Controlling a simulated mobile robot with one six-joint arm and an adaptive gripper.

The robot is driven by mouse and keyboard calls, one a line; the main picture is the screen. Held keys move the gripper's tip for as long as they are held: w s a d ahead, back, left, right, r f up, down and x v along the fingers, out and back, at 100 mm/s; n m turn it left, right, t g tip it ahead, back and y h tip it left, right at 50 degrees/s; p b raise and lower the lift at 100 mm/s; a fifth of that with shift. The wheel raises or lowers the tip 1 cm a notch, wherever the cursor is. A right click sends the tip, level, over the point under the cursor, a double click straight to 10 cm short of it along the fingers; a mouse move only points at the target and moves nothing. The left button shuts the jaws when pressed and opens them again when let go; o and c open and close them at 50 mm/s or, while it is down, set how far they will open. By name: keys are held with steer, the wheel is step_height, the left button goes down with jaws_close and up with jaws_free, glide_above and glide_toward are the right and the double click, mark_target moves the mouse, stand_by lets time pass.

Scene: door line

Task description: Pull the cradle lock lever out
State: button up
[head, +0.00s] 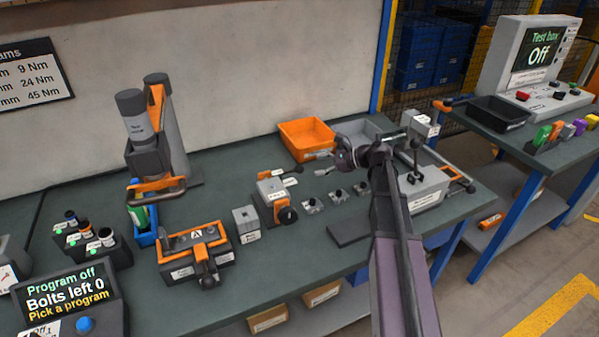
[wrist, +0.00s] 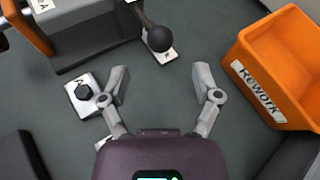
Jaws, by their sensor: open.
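My gripper (head: 320,163) is open and empty above the bench, pointing left in the head view; it also shows in the wrist view (wrist: 162,78). Ahead of it stands a grey and orange fixture (head: 268,190), seen in part at the upper left of the wrist view (wrist: 95,38). A lever with a black ball knob (wrist: 158,38) sticks out from its side, above a small white label plate. The knob lies ahead of the gap between my fingertips and apart from them. In the head view the knob (head: 299,169) is small. I cannot read a lock label.
An orange Rework bin (wrist: 270,75) stands close on the right in the wrist view. A bolt on a small plate (wrist: 83,92) lies near my left finger. A lettered orange and grey fixture (head: 195,248) and a tall tool stand (head: 170,130) are farther left on the bench (head: 300,255).

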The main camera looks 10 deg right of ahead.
mark_target(300, 168)
steer(key=b+x, duration=0.2)
steer(key=x, duration=0.5)
steer(key=shift+a+f, duration=0.1)
steer(key=shift+a, duration=0.05)
jaws_close()
steer(key=shift+w, duration=0.1)
